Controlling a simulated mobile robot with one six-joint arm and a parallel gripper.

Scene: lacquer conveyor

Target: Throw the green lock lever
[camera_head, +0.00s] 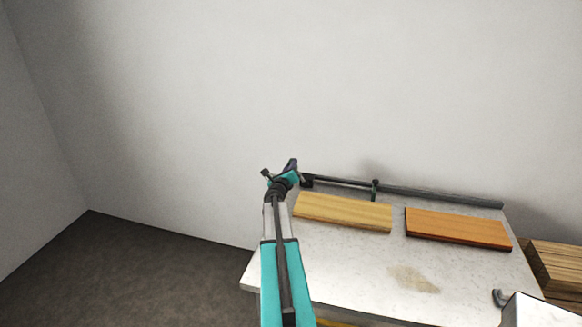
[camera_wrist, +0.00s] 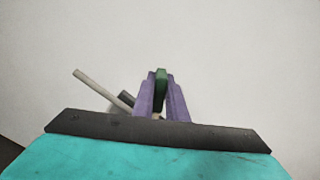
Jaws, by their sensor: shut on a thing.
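My gripper shows in the wrist view (camera_wrist: 160,82) as two purple fingers closed on the upright green lock lever (camera_wrist: 161,88). The lever's top stands just between the fingertips; its lower part is hidden by the fingers. In the head view my gripper (camera_head: 291,166) is at the far left corner of the worktable, by the left end of a dark rail. I cannot make out the lever there, behind my arm.
The pale worktable (camera_head: 330,270) carries a yellow board (camera_head: 343,212) and an orange board (camera_head: 458,229). A dark rail (camera_head: 440,197) with a dark green upright piece (camera_head: 375,189) runs along its back. Stacked wood (camera_head: 555,268) stands at right. A grey rod (camera_wrist: 100,88) lies left of the fingers.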

